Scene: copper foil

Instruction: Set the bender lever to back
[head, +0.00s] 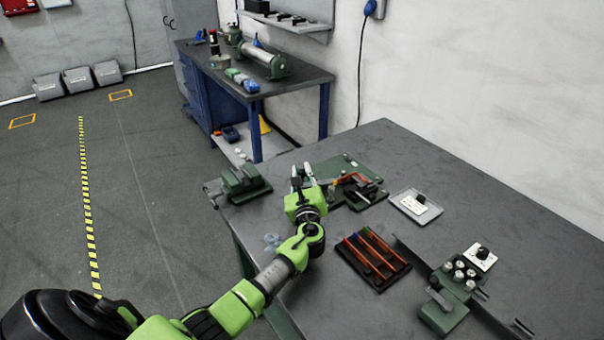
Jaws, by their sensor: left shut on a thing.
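The bender (366,193) is a dark green device with reddish-orange and dark parts, on a green plate (365,167) near the far side of the grey table. My left gripper (303,172) is at the left edge of the plate, just left of the bender. It is shut on a slim part there, which looks like the bender lever. The fingers hide most of that part, so the exact lever angle cannot be told. My right gripper is not in view.
A green vise (240,182) stands at the table's left edge. A dark rack of orange-handled tools (373,258), a tray (416,207) and a green fixture with pale knobs (458,275) lie nearer. The table's right part (510,210) is clear.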

